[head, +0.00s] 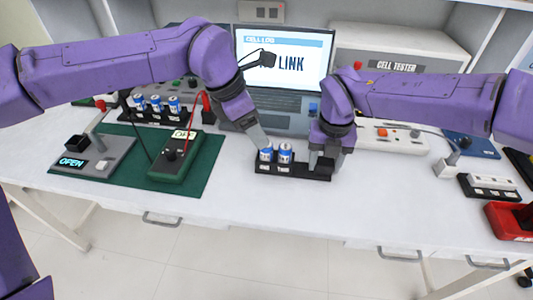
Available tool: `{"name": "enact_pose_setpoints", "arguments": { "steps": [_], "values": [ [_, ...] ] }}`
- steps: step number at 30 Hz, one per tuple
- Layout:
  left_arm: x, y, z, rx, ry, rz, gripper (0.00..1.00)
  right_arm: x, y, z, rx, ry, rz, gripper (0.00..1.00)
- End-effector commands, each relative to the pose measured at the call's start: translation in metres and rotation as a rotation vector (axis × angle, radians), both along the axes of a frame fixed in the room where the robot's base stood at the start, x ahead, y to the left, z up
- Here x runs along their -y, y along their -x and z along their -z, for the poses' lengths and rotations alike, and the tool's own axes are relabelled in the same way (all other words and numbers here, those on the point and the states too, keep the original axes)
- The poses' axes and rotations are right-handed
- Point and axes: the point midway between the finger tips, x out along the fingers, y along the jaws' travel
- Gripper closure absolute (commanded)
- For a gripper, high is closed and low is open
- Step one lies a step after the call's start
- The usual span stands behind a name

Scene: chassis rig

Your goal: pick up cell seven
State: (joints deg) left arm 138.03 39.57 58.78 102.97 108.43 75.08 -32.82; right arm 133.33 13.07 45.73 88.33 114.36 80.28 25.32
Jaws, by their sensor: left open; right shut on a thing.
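A small black rack (294,174) stands near the front edge of the white table, with two blue-and-white cells upright in it. My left gripper (261,142) is open and points down at the left cell (266,155). Its fingertips are at that cell's top; I cannot tell whether they touch it. The other cell (285,154) stands just right of it. My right gripper (322,165) is shut at the right end of the rack, seemingly on the rack itself; its fingers hide the grasp. The cell numbers are too small to read.
Another black rack with several cells (157,104) stands at the back left. A green mat (207,184) holds a meter (176,162), with a grey OPEN device (92,162) at its left. A laptop (283,60) stands behind. A red tray (508,222) sits at right.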

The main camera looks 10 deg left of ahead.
Motion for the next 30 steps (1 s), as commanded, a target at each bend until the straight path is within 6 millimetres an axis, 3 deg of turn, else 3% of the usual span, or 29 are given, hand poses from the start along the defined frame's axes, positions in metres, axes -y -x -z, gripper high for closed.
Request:
{"name": "enact_pose_setpoints", "arguments": {
  "steps": [12,20,26,30],
  "values": [
    [0.016,-0.016,0.058,-0.003,-0.003,0.000,0.37,0.000,0.000,0.000,0.000,0.000,0.000,0.80],
    [0.018,-0.017,0.062,-0.001,-0.001,-0.002,0.37,0.000,0.000,0.000,0.000,0.000,0.001,0.80],
    [0.018,-0.017,0.062,-0.001,-0.001,-0.002,0.98,0.000,0.000,0.000,0.000,0.000,0.001,0.80],
    [0.018,-0.017,0.061,-0.001,-0.001,-0.002,1.00,0.000,0.000,0.000,0.000,0.000,0.001,0.80]
  ]
}}
